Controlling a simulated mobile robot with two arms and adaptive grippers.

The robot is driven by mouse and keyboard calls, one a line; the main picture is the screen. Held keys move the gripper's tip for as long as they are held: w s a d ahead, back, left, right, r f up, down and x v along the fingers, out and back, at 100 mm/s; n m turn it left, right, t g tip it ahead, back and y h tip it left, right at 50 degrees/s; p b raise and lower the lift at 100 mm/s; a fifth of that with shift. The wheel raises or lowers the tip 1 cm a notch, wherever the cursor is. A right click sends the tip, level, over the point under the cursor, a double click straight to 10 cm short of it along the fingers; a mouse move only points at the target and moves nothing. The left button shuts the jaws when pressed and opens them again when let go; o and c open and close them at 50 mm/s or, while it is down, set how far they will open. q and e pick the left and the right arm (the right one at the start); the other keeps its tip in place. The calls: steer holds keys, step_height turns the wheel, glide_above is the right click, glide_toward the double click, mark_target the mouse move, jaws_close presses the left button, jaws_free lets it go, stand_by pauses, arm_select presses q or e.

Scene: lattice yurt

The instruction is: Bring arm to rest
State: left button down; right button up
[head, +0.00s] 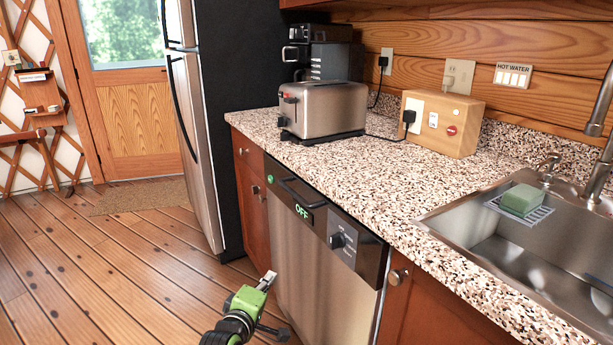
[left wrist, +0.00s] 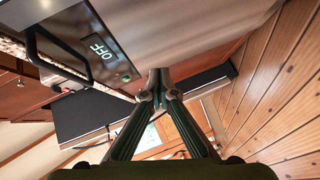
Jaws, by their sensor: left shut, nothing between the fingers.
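My left gripper (head: 266,282) is low at the bottom of the head view, in front of the dishwasher (head: 312,277). It is green and black, and its fingers are shut with nothing between them. The fingers also show closed together in the left wrist view (left wrist: 158,82), near the dishwasher front (left wrist: 195,38). I cannot tell whether the fingertips touch the door. The dishwasher door is closed and its display reads OFF. My right gripper is in neither view.
A speckled counter (head: 400,165) runs above the dishwasher, with a toaster (head: 322,108), a wooden outlet box (head: 443,122) and a sink (head: 530,240) holding a green sponge (head: 522,199). A fridge (head: 225,120) stands behind.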

arm_select(q)
steer(key=s+a+f+m+g+y, duration=0.3)
steer(key=s+f+m+g, duration=0.65)
steer(key=s+f, duration=1.8)
steer(key=s+a+f+m+g+p, duration=0.1)
steer(key=s+p, duration=0.4)
steer(key=s, duration=0.6)
steer(key=s+a+f+m+g+p, duration=0.2)
steer(key=s+f+p, duration=0.3)
steer(key=s, duration=0.7)
steer(key=s+a+f+m+g+p, duration=0.1)
steer(key=s+a+f+m+p, duration=0.1)
steer(key=s+p, duration=0.5)
steer(key=s+a+f, duration=0.1)
steer(key=s+a, duration=0.1)
steer(key=s, duration=0.3)
steer(key=shift+f+m+g, duration=0.35)
steer(key=shift+f, duration=0.05)
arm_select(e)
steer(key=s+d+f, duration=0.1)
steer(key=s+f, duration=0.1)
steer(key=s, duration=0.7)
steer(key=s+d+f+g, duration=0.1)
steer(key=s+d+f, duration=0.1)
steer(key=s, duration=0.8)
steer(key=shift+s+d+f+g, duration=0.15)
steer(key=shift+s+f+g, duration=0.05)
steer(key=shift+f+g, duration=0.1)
